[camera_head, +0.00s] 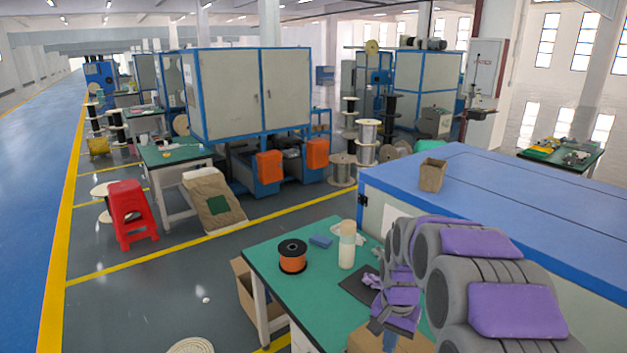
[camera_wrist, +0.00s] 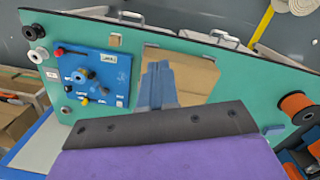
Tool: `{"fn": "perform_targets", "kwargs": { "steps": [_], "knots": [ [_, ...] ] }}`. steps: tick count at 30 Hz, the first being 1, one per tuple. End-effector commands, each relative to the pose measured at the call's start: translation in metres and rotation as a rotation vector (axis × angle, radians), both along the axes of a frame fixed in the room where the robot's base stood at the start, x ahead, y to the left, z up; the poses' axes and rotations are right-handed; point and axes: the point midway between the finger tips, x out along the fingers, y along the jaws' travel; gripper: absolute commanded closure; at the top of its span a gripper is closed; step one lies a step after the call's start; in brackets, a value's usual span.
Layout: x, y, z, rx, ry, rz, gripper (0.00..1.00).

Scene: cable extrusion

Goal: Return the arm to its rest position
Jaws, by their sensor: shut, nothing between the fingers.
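My arm (camera_head: 480,260), grey with purple pads, reaches in from the lower right of the head view. It is bent, and its end hangs over the green-topped workbench (camera_head: 275,275). My gripper (camera_head: 388,318) is at that end, low above the bench's right part. It is shut and holds nothing. In the wrist view its purple and dark housing (camera_wrist: 170,130) fills the bottom. The bench top shows beyond it.
An orange spool (camera_head: 292,257), blue block (camera_head: 320,241) and pale bottle (camera_head: 347,245) stand on the bench. A blue-topped cabinet (camera_head: 480,185) lies just behind my arm. A red stool (camera_head: 131,212) stands on the floor left. The wrist view shows a blue panel (camera_wrist: 90,72) with knobs.

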Motion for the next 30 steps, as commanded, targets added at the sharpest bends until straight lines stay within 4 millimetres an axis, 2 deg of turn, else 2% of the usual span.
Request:
{"fn": "perform_targets", "kwargs": {
  "steps": [1,6,15,24,30],
  "knots": [
    [-0.015,0.004,0.011,0.001,-0.002,0.028,1.00],
    [-0.068,0.013,0.036,0.006,0.011,0.129,1.00],
    [-0.170,0.024,0.061,0.014,0.040,0.302,1.00],
    [-0.271,0.029,0.063,0.025,0.069,0.460,1.00],
    [-0.317,0.030,0.057,0.033,0.083,0.531,1.00]
  ]
}}
